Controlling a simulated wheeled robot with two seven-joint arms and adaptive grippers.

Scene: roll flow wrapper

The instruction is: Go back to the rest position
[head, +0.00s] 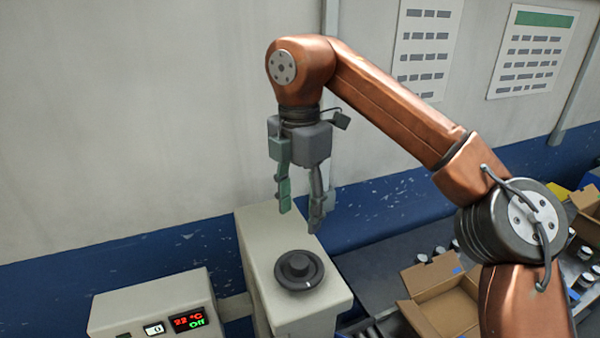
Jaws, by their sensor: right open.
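My right gripper (300,212) hangs from my copper-coloured right arm and points down. Its two fingers are apart, with nothing between them. It is above a dark round knob (299,268) on top of a beige machine housing (262,232), clear of the knob. My left gripper does not show in the head view.
A beige control box (125,305) with a lit red and green display (189,320) stands at the lower left. An open cardboard box (440,292) is at the lower right, with several small dark-topped containers near it. A wall with two posted sheets stands behind.

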